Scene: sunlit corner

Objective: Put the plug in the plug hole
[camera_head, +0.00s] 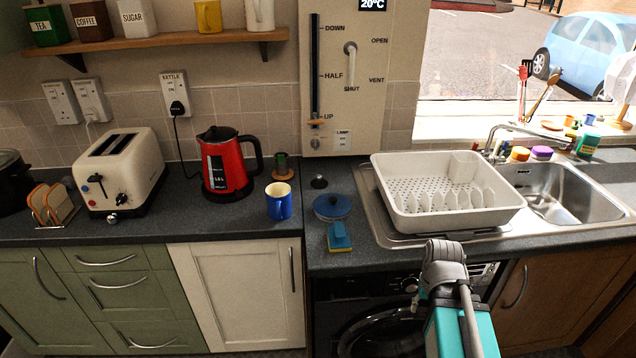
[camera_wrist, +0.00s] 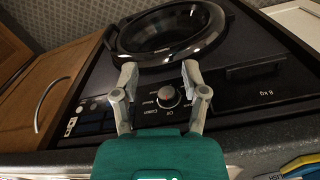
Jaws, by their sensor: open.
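A small black round thing, which may be the plug (camera_head: 319,182), lies on the worktop left of the draining board. The steel sink (camera_head: 590,200) is at the right below the window; its plug hole cannot be made out. My gripper (camera_wrist: 158,72) is open and empty in the wrist view, its fingers in front of the washing machine's control panel. The machine's dial (camera_wrist: 168,97) shows between and behind the fingers. In the head view my arm is in front of the worktop edge, well below and right of the black thing.
A white dish rack (camera_head: 390,205) stands beside the sink. A red kettle (camera_head: 226,165) and toaster (camera_head: 115,170) stand left. The washing machine (camera_head: 385,325) is below.

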